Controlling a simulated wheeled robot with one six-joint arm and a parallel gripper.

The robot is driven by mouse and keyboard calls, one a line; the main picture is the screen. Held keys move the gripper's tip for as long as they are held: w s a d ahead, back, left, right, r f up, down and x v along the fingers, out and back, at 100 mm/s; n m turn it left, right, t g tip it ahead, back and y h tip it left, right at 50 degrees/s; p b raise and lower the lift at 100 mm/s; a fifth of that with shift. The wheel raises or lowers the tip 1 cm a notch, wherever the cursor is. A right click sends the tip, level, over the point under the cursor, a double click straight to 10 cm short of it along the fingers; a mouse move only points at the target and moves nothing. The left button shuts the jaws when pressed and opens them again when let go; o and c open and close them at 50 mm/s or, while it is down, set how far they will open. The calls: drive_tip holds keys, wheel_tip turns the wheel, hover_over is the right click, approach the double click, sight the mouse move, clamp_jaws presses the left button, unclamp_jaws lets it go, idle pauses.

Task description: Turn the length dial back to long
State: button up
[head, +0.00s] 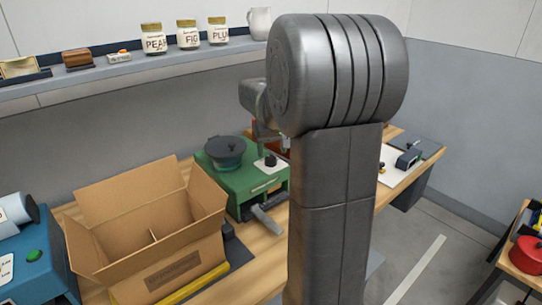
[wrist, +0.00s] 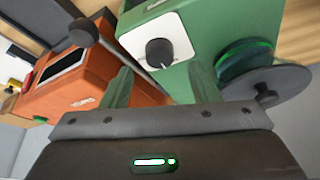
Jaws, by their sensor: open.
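The dial (wrist: 158,52) is a round black knob on a white plate (wrist: 178,38) on the green machine (wrist: 205,25). In the head view the dial (head: 270,160) shows on the top of the green machine (head: 262,187), partly behind my arm. My gripper (wrist: 160,80) is open and empty in the wrist view. Its two fingers point toward the plate, with the dial ahead of the gap and apart from the fingers. The plate's markings are too small to read, so I cannot tell the dial's setting. My arm hides most of the gripper in the head view.
A metal lever with a dark ball knob (wrist: 83,32) passes close to the fingers. An orange machine (wrist: 75,90) stands beside the green one. A dark lidded pot (head: 226,152) sits on the green machine. An open cardboard box (head: 175,255) stands to its left.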

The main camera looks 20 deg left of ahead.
sight(271, 158)
drive_tip(key=shift+x, duration=2.05)
drive_tip(key=c, duration=1)
drive_tip(key=shift+o, duration=0.2)
